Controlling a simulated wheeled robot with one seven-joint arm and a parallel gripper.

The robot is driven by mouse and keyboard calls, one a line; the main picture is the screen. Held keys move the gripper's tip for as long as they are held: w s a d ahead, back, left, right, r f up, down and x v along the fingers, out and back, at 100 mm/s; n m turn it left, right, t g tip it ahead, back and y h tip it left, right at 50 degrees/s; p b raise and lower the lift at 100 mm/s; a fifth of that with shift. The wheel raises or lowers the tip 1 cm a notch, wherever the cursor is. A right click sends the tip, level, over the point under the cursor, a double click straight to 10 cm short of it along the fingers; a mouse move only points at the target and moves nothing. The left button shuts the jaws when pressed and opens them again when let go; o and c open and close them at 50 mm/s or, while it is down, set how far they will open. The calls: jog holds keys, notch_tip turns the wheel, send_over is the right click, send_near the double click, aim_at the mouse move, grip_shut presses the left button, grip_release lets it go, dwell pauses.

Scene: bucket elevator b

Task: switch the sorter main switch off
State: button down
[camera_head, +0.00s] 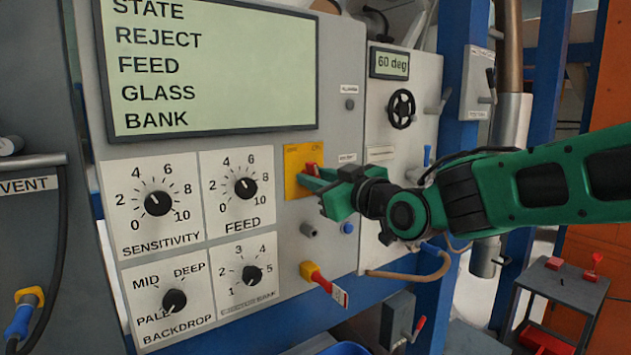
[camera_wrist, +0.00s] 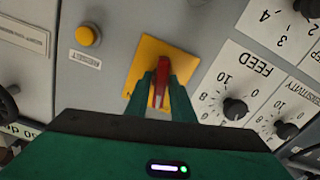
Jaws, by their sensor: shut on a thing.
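The sorter main switch is a red handle (camera_head: 311,168) on a yellow plate (camera_head: 291,160) to the right of the dials. Small OFF and ON labels stand at the plate's upper left and upper right in the head view. My green gripper (camera_head: 306,182) reaches in from the right and is at the handle. In the wrist view, my gripper (camera_wrist: 161,88) has its two fingers on either side of the red handle (camera_wrist: 161,78), shut on it. The yellow plate (camera_wrist: 148,52) shows around it. My fingers partly hide the handle, so its exact setting is hard to tell.
The FEED dial (camera_head: 245,187) and SENSITIVITY dial (camera_head: 158,203) lie left of the switch, under a large display (camera_head: 210,65). A small table (camera_head: 560,283) stands at lower right.

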jog(key=n, duration=0.6)
jog(key=shift+f, duration=0.1)
dwell(0.5)
jog(key=c, duration=1.6)
grip_release()
jog(key=shift+o, duration=0.2)
jog(key=shift+s, duration=0.1)
jog(key=v, duration=1)
jog(key=shift+s+d, duration=0.2)
jog(key=shift+d, duration=0.1)
jog(key=shift+f, duration=0.15)
